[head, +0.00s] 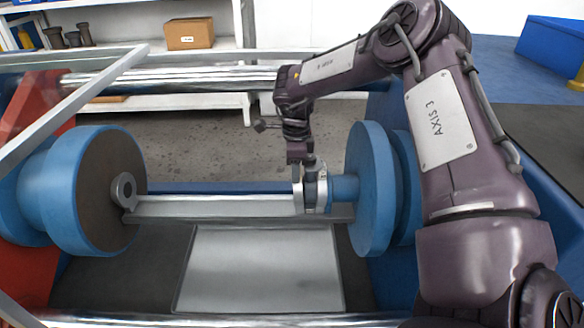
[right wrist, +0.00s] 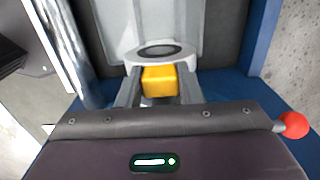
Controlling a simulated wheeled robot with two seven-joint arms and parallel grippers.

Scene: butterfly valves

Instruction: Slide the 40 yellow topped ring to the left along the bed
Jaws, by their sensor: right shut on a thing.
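The yellow topped ring shows in the right wrist view as a yellow block (right wrist: 159,81) with a pale grey ring (right wrist: 158,51) just beyond it. My right gripper (right wrist: 160,88) is shut on the yellow block, one finger on each side. In the head view my right gripper (head: 312,182) reaches down to the right end of the pale bed (head: 225,207), close to the blue hub of the right disc (head: 370,190). The gripper mostly hides the ring there, and its yellow top does not show. My left gripper is not in view.
A large blue disc with a dark face (head: 108,190) stands at the left end, with a small grey collar (head: 123,190) at its middle. The bed between the gripper and that collar looks clear. Shiny bars (head: 190,77) run along the back and front.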

